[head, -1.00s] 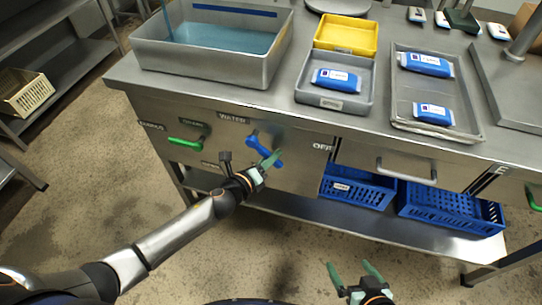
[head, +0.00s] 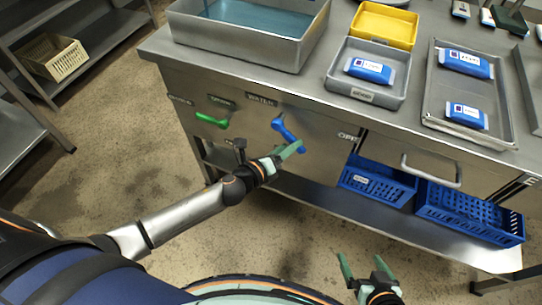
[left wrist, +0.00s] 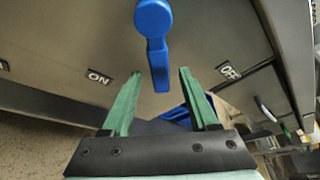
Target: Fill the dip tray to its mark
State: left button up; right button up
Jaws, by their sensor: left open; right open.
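The dip tray (head: 255,42) is likely the deep steel basin at the top left of the counter in the head view. It holds bluish water, and its back wall is cut off. Below it, on the front panel, a blue lever (head: 288,133) near the WATER label slants down to the right. My left gripper (head: 287,152) is open at the lever's lower end. In the left wrist view the lever (left wrist: 157,50) hangs between the spread fingers, with gaps on both sides. ON and OFF labels lie either side. My right gripper (head: 363,262) is open and empty, low over the floor.
A green lever (head: 211,120) is left of the blue one. A grey tray (head: 365,97) with a blue pack, a yellow bin (head: 384,26) and a wide tray (head: 446,112) with packs stand on the counter. Blue crates (head: 468,212) sit on the shelf below.

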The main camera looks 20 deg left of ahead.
pick_arm(q)
jog(key=v, duration=0.9)
jog(key=shift+r, duration=0.1)
dwell(6.7)
